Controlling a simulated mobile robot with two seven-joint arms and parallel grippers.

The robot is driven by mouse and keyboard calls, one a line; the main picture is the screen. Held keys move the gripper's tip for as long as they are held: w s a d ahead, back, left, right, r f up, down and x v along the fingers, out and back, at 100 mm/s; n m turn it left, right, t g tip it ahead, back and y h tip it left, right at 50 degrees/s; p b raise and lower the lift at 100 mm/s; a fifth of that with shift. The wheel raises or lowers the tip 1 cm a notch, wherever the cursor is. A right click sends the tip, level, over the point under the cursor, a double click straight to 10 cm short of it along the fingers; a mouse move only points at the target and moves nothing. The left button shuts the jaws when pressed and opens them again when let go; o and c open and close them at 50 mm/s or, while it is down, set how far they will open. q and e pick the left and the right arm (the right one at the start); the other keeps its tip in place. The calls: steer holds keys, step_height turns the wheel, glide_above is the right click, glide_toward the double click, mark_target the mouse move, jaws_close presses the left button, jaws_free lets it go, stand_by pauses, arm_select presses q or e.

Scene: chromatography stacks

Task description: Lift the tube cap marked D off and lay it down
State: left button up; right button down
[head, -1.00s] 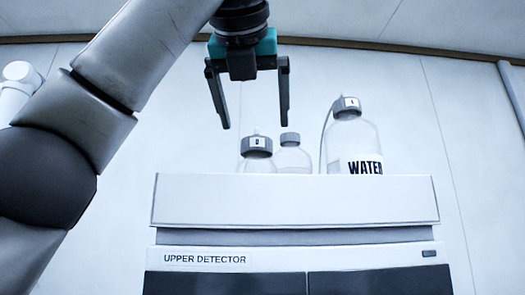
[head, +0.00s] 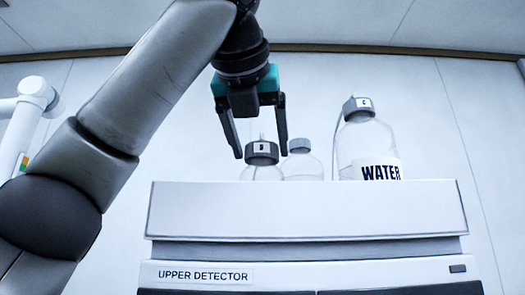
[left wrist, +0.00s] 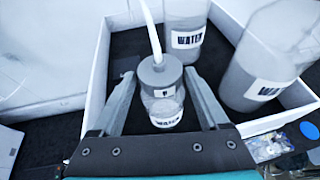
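The grey cap marked D (head: 262,148) sits on a clear bottle (head: 262,173) at the left on top of the detector. In the left wrist view the cap (left wrist: 160,72) has a white tube (left wrist: 152,30) rising from it, and the bottle below bears a label. My left gripper (head: 261,154) points down over this bottle, open, with its fingers on either side of the cap. In the left wrist view my left gripper (left wrist: 160,77) shows gaps between both fingers and the cap. The bottle's base is hidden by the tray wall in the head view. My right gripper is not in view.
The bottles stand in a white-walled tray (head: 305,210) above the unit labelled UPPER DETECTOR (head: 203,275). A smaller capped bottle (head: 301,165) stands close to the right, and a larger WATER bottle (head: 368,145) further right. A dark floor shows inside the tray (left wrist: 125,45).

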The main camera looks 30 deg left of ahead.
arm_select(q)
steer(key=shift+w, duration=0.1)
steer(key=c, duration=1)
steer(key=shift+r, duration=0.1)
